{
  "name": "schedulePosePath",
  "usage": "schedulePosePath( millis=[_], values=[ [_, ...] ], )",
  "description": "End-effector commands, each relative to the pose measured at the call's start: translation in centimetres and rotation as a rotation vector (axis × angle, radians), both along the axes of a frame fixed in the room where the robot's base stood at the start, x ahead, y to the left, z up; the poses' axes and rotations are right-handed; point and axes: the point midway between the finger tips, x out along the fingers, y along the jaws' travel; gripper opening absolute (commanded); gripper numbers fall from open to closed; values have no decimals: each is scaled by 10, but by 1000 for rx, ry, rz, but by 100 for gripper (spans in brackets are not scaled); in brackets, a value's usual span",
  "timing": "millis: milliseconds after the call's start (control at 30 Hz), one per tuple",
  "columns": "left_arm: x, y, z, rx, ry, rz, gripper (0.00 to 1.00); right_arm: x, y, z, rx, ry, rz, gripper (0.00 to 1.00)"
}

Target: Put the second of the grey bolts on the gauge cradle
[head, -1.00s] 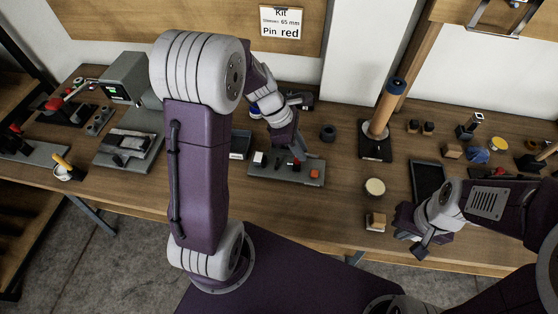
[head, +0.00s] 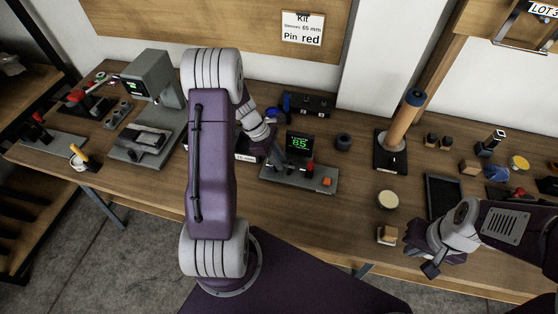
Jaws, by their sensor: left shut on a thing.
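The gauge (head: 276,173) is a grey base plate in the middle of the bench, with a small green display reading 85, a red knob and an orange button. I cannot make out a grey bolt on its cradle at this size. My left gripper (head: 259,150) is just left of the gauge, above a low tray (head: 244,157) with a white label. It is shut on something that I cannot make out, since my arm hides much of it. My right gripper (head: 432,262) is low at the bench's front right, away from the gauge; its fingers are unclear.
A round cream-topped item (head: 388,200) and a wooden block (head: 388,234) are near the front. A grey machine (head: 151,78) stands at left. A black tray (head: 441,194) lies at right.

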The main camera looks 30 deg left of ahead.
Motion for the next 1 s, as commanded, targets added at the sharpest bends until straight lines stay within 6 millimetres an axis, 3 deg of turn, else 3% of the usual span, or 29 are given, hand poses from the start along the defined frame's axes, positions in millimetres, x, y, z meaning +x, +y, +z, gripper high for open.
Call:
schedulePosePath(
  millis=[333,367,433,767,867,1000],
  values=[
    [1,0,-7,1,-2,0,0,0,0,-3,0,0,0,0],
    [1,0,-7,1,-2,0,21,0,0,-2,0,0,0,0],
    [1,0,-6,1,-2,0,40,0,0,-2,0,0,0,0],
    [1,0,-2,1,-2,0,40,0,0,1,0,0,0,0],
    [0,6,11,2,-5,2,40,0,0,3,0,0,0,0],
    [-3,22,45,4,-7,2,40,0,0,7,0,0,0,0]
  ],
)
